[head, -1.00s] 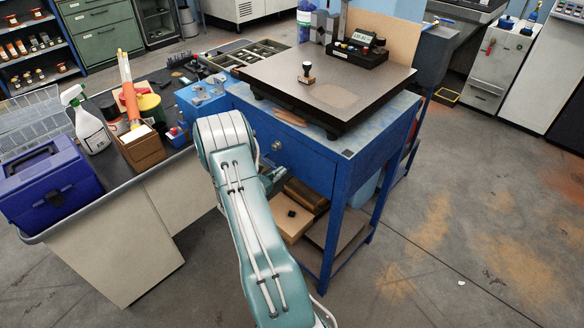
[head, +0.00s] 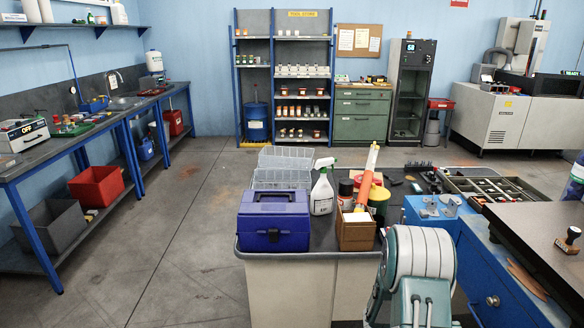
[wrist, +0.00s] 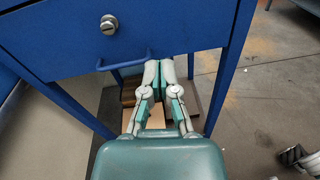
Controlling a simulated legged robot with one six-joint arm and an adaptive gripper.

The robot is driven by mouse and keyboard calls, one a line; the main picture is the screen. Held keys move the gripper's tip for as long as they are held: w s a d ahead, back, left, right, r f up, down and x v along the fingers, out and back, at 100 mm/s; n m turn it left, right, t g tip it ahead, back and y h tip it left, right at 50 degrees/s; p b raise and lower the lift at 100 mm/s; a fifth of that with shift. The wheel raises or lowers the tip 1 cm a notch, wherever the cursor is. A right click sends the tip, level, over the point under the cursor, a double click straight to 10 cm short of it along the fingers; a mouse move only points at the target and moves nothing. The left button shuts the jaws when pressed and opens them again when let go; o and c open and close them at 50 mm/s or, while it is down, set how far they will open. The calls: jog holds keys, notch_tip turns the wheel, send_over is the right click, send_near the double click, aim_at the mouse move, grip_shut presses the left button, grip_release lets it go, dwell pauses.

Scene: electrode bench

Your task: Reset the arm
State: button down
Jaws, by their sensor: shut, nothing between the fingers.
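My gripper (wrist: 158,72) shows in the wrist view with its two fingers together and nothing between them. It is in front of the blue bench (wrist: 190,32), close to the blue drawer handle (wrist: 124,61); I cannot tell whether it touches it. A round knob (wrist: 109,24) is above and to the left. In the head view my arm (head: 418,270) is folded at the bottom right, and the gripper is out of sight there.
A work table with a blue toolbox (head: 273,220), a spray bottle (head: 322,192) and a brown box (head: 355,232) stands ahead. The blue bench (head: 500,270) is at the right. Free floor (head: 180,240) lies to the left, before a sink bench (head: 75,140).

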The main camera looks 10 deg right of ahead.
jog(key=s+a+r+m+y, duration=0.4)
jog(key=a+r+m+y, duration=0.3)
jog(key=a+r, duration=0.55)
jog(key=s+a+r+m+t+y, duration=0.2)
jog(key=a+r+t+y, duration=0.1)
jog(key=a, duration=0.5)
jog(key=s+a+r+m+t+y, duration=0.2)
jog(key=a+r+t+y, duration=0.1)
jog(key=a, duration=0.5)
jog(key=s+a+r+m+t+y, duration=0.2)
jog(key=a+r+t, duration=0.3)
jog(key=a, duration=0.3)
jog(key=shift+s+y, duration=0.35)
jog(key=shift+y, duration=0.25)
jog(key=shift+d, duration=0.1)
